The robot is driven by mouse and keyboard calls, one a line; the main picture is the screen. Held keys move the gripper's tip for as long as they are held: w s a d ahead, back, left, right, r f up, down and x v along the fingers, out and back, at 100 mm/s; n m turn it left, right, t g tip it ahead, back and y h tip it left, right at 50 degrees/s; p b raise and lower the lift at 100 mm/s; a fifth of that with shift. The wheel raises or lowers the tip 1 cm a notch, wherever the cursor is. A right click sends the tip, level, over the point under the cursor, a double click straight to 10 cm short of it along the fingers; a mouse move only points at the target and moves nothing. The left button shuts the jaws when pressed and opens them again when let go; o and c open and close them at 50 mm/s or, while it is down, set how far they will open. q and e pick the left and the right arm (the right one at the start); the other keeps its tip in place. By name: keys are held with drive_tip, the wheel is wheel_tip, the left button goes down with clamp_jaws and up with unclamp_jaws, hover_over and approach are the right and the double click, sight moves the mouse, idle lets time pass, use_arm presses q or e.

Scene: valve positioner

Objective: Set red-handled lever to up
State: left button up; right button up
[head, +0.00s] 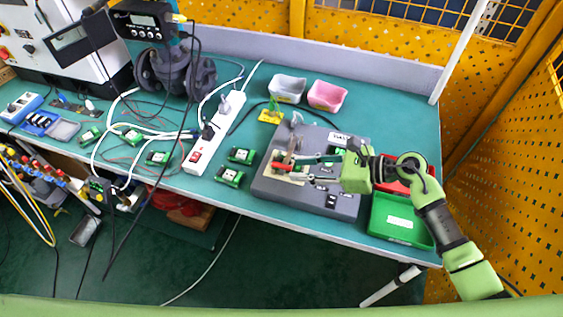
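A grey switch panel (305,205) lies on the green bench top. The red-handled lever (282,166) is on its left part, its red handle low beside a brown upright piece. A green handle-like piece (307,159) is just right of it. My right gripper (332,164) reaches in from the right over the panel, pointing left, with its tip area close to these handles. Its fingers are small and blend with the parts behind, so I cannot tell whether they are open or touching anything. My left gripper is not in view.
A green bin (400,222) and a red bin (398,178) stand right of the panel, under my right arm. Pink (327,96) and grey (287,88) trays stand behind. A power strip (214,135), cables and small green modules (230,177) are left.

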sight(284, 168)
drive_tip(key=p+x, duration=0.1)
drive_tip(key=x, duration=0.4)
drive_tip(key=shift+w+a, duration=0.15)
drive_tip(key=shift+a, duration=0.1)
drive_tip(key=shift+a+f, duration=0.1)
drive_tip(key=shift+a, duration=0.1)
drive_tip(key=shift+w+a+f, duration=0.1)
drive_tip(key=shift+w, duration=0.05)
drive_tip(key=shift+c, duration=0.4)
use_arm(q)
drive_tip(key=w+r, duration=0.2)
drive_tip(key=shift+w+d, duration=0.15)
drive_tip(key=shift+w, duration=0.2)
use_arm(e)
clamp_jaws()
